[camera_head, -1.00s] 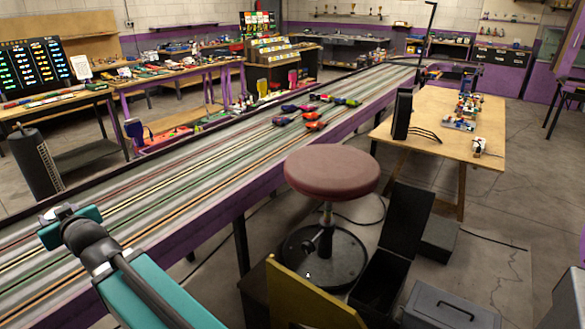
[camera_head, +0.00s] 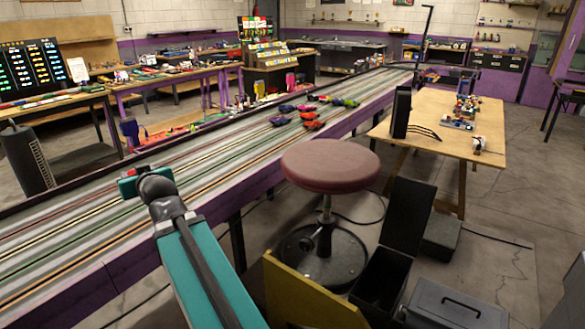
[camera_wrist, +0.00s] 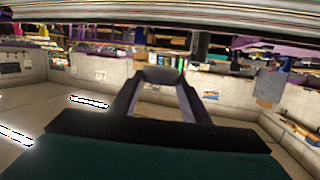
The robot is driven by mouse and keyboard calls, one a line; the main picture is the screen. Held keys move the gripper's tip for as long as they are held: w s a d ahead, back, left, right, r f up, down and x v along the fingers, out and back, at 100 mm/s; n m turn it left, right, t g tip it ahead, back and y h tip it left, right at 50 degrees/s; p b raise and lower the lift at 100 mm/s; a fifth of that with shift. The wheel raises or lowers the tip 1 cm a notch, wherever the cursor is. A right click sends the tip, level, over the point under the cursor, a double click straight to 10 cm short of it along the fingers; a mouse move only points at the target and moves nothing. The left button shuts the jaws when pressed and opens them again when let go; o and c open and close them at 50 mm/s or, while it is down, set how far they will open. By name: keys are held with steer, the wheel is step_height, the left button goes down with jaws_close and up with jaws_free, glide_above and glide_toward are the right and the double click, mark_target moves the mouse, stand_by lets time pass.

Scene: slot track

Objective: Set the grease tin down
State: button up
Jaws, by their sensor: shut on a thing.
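In the wrist view my gripper (camera_wrist: 160,84) has its two dark fingers closed in on a small dark grey thing (camera_wrist: 160,74) between their tips. I take this for the grease tin; its label and lid cannot be made out. In the head view my teal arm reaches over the near part of the slot track (camera_head: 95,225). No surface touches the held thing in the wrist view, where the room appears upside down.
Several slot cars (camera_head: 312,115) stand farther along the track. A red-topped stool (camera_head: 330,165), an open black case (camera_head: 385,275) and a grey box (camera_head: 455,305) are to the right of my arm. A wooden table (camera_head: 440,150) with a black panel stands beyond. The near track is clear.

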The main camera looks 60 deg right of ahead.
steer(key=s+d+m+g+h+b, duration=0.15)
steer(key=s+d+b, duration=0.25)
steer(key=s+d, duration=0.55)
steer(key=s+d+m+h+b, duration=0.2)
steer(key=s+d+h+b, duration=0.3)
steer(key=d, duration=0.7)
steer(key=s+d+b, duration=0.2)
steer(key=s+d, duration=0.2)
steer(key=s, duration=0.3)
steer(key=s+d+m+g+b, duration=0.1)
steer(key=s+d, duration=0.3)
steer(key=s, duration=0.4)
steer(key=s+d+m+g+b, duration=0.1)
steer(key=s+d+b, duration=0.3)
steer(key=s, duration=0.4)
steer(key=shift+d+f+h, duration=0.35)
steer(key=shift+d+f, duration=0.1)
steer(key=shift+d, duration=0.15)
steer(key=p+x, duration=0.2)
steer(key=p, duration=0.2)
steer(key=p+x, duration=0.2)
steer(key=p, duration=0.2)
steer(key=r+p+x, duration=0.1)
steer(key=p+x, duration=0.1)
steer(key=p, duration=0.2)
steer(key=shift+d+f, duration=0.1)
steer(key=shift+d, duration=0.55)
